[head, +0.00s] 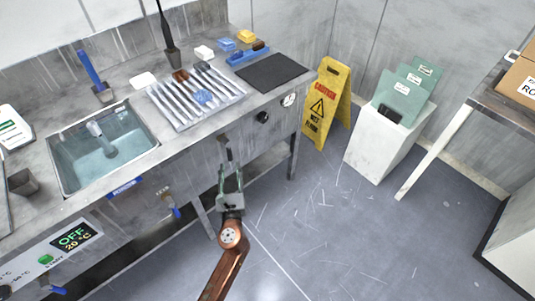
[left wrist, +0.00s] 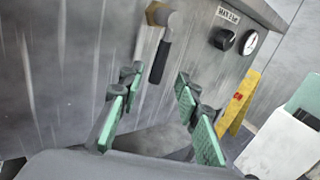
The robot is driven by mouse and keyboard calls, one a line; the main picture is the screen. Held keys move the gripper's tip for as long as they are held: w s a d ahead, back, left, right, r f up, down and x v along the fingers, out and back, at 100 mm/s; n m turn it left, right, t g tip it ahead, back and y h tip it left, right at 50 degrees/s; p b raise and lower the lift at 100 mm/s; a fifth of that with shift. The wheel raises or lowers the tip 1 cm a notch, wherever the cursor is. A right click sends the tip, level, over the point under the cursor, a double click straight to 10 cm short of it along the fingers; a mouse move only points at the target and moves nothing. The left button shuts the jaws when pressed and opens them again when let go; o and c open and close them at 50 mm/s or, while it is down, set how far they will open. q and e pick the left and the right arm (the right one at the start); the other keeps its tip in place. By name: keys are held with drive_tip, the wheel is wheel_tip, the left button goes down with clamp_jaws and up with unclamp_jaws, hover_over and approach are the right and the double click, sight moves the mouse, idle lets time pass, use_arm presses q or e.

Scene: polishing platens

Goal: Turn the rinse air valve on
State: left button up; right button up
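A valve with a brass-coloured body and a dark lever handle (left wrist: 160,62) is on the grey front panel of the bench. The lever hangs down, slightly tilted. In the head view the lever (head: 227,148) is small, just beyond my gripper's fingertips. My left gripper (head: 231,168) is open and empty, with its green-padded fingers apart. In the left wrist view the fingers (left wrist: 156,85) point at the panel, and the lever lies beyond and between them, apparently not touched. My right gripper is not in view.
The bench has a sink (head: 75,165), a ribbed drain tray (head: 185,112) and a dark mat (head: 270,73). A blue-handled valve (head: 174,211) is left of my gripper. A yellow caution sign (head: 326,105) and a white box (head: 378,145) stand right. Floor is clear around my arm.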

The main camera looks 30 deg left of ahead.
sight(230, 156)
use_arm(q)
drive_tip(key=shift+w+a, duration=0.3)
drive_tip(key=shift+w, duration=0.1)
drive_tip(key=b+x, duration=0.2)
drive_tip(key=x, duration=0.4)
drive_tip(key=shift+f, duration=0.1)
drive_tip(key=shift+w+a, duration=0.2)
drive_tip(key=shift+w, duration=0.1)
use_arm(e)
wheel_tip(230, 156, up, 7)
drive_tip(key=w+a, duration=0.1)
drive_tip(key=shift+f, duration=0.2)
use_arm(q)
drive_tip(key=shift+c, duration=0.7)
clamp_jaws()
